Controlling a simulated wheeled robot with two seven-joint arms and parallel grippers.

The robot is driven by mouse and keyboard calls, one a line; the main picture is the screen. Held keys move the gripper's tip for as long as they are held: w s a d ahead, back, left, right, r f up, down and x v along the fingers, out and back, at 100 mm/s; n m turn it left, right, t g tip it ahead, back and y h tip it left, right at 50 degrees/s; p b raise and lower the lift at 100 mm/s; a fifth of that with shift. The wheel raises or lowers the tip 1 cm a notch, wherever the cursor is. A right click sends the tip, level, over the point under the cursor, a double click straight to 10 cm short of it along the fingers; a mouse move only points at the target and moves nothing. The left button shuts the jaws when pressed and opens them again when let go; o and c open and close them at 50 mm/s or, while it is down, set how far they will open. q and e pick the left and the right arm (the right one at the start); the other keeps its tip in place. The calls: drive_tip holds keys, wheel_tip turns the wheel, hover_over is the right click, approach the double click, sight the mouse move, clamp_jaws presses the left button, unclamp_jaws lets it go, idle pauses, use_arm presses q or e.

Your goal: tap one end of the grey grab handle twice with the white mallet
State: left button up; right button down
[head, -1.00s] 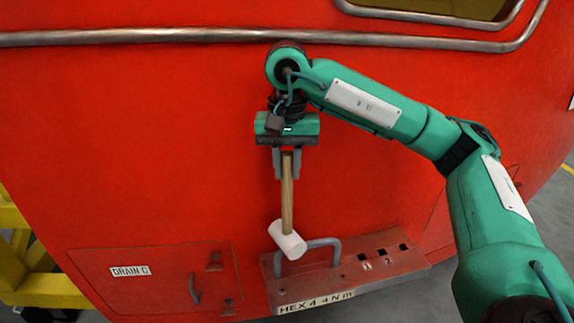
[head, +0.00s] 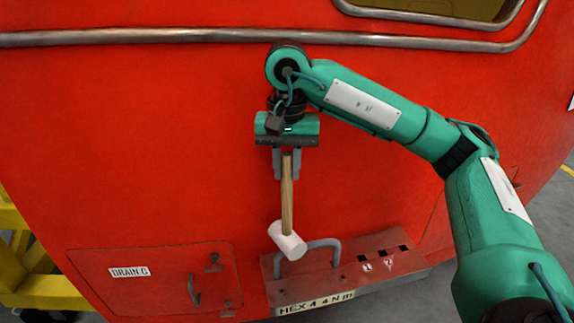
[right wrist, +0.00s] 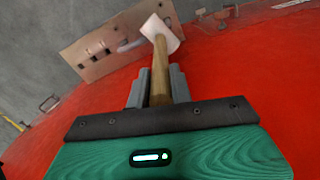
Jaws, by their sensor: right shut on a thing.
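My right gripper (head: 287,168) is shut on the wooden handle of the white mallet (head: 288,241), which hangs head down in front of the red nosecone. The gripper also shows in the right wrist view (right wrist: 158,88), with the mallet head (right wrist: 160,32) beyond the fingers. The grey grab handle (head: 322,243) rises in an arch from the red ledge at the bottom. The mallet head overlaps the handle's left end in the head view and hides part of it. I cannot tell whether they touch. My left gripper is not in view.
The ledge (head: 400,262) has several square dark holes and a label plate (head: 316,303) on its front. A DRAIN C hatch (head: 150,285) with a small handle is at lower left. A metal rail (head: 200,36) crosses above. A yellow frame (head: 40,291) stands at far left.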

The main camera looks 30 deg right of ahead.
sight(287, 149)
drive_tip(key=shift+w+r+p, duration=0.1)
drive_tip(key=shift+r+p, duration=0.45)
drive_tip(key=shift+p, duration=0.05)
drive_tip(key=shift+r+p, duration=2.2)
drive_tip(key=shift+r, duration=0.2)
drive_tip(key=shift+f, duration=0.1)
